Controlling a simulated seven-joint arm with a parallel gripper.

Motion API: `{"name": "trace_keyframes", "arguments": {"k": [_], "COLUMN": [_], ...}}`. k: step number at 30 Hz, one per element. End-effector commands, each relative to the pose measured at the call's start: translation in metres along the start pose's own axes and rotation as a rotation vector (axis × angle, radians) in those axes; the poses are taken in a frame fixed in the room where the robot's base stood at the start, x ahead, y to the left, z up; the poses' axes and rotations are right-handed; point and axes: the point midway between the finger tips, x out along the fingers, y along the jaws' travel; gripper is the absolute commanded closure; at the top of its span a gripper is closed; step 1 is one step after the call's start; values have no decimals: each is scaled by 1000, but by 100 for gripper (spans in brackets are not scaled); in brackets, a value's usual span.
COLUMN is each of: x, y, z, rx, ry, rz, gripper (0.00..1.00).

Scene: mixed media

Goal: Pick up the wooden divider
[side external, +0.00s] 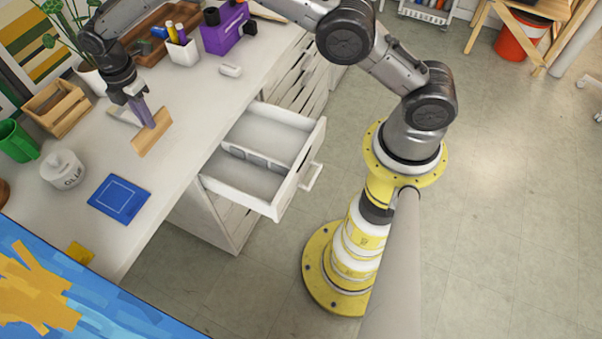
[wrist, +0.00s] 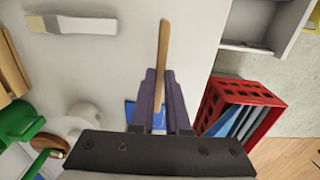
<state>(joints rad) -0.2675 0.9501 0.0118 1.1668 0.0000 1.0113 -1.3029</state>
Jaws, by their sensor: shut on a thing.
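The wooden divider (side external: 151,133) is a thin, flat, light-brown board at the worktop, standing on edge. In the wrist view the divider (wrist: 162,48) shows edge-on as a narrow strip reaching up between my fingers. My gripper (side external: 147,118) points down with its purple-grey fingers on the board. In the wrist view my gripper (wrist: 160,78) is shut on the divider, one finger on each side. I cannot tell whether the board's lower edge touches the worktop.
An open white drawer (side external: 293,193) with compartments juts out beside the worktop. A blue square (side external: 119,198), a white lidded jar (side external: 62,169), a green mug (side external: 17,141) and a wooden crate (side external: 57,107) stand nearby. A red crate (wrist: 243,91) shows at right in the wrist view.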

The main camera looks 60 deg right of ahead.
Motion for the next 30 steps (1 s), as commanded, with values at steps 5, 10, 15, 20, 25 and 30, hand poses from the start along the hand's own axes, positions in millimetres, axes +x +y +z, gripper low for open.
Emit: {"name": "trace_keyframes", "arguments": {"k": [5,10,15,20,25,30], "x": [-17,-32,-42,-44,-43,-56], "y": [0,0,0,0,0,5], "z": [0,0,0,0,1,16], "rx": [0,0,0,0,1,30], "ry": [0,0,0,0,0,5], "rz": [1,0,0,-1,-1,18], "gripper": [100,100,100,100,100,100]}}
